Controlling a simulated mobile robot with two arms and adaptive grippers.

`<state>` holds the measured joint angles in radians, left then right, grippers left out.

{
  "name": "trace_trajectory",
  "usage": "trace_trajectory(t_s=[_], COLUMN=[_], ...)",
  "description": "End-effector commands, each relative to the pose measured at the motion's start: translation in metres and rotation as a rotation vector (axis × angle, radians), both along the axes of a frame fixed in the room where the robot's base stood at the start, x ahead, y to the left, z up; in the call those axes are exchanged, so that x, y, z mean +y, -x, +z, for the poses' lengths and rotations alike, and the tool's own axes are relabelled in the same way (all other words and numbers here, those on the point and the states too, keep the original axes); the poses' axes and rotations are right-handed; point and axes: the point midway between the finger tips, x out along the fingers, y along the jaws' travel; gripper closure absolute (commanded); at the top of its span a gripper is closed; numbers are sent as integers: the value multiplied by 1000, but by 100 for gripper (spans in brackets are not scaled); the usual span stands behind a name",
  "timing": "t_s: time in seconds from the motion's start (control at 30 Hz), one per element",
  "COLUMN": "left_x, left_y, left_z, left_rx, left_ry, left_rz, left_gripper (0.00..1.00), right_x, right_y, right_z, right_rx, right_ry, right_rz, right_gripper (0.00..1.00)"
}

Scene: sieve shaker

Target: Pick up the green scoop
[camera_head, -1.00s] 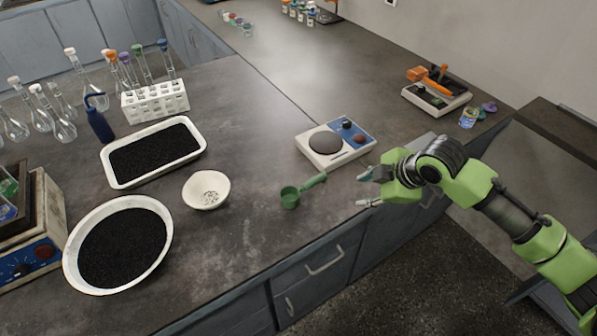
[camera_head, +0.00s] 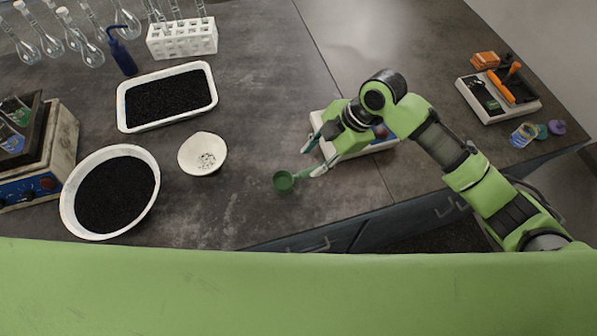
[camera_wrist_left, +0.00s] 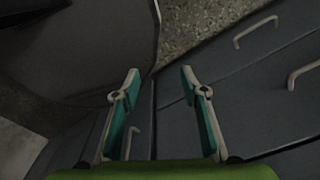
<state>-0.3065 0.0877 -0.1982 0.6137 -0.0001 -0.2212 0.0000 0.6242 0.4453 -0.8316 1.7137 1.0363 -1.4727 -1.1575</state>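The green scoop (camera_head: 284,182) lies on the dark bench near its front edge in the head view. Its cup shows, and its handle runs right toward my gripper and is partly hidden. My right gripper (camera_head: 311,160) is open just to the right of the cup, with its fingers pointing left at the handle. Whether the fingers touch the handle I cannot tell. My left gripper shows only in the left wrist view (camera_wrist_left: 160,85), open and empty, in front of the drawer fronts.
A white bowl (camera_head: 187,154) of small pieces sits left of the scoop. A black-filled tray (camera_head: 122,108) and a round black-filled dish (camera_head: 70,209) lie farther left. A balance (camera_head: 318,121) is partly hidden behind my right gripper.

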Motion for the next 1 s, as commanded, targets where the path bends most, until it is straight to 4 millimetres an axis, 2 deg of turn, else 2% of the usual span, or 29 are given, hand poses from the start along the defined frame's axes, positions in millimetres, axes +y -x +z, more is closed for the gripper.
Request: trace_trajectory(t_s=[0.2,0.43,0.57,0.7,1.0], left_x=[1,-10,-14,-14,-9], left_y=[0,-12,-15,-14,-11], left_z=[7,16,28,29,29], left_rx=[1,-18,-23,-22,-16], left_ry=[-1,12,18,17,12], left_rz=[1,3,3,2,-1], left_gripper=[60,60,60,60,60], right_x=[15,21,29,36,38], right_y=[0,1,3,2,2], right_z=[-31,-45,-62,-79,-86], right_rx=[1,2,3,2,-2], right_ry=[0,0,1,1,1], right_rz=[-2,-2,-3,-3,-1], right_gripper=[65,65,65,65,65])
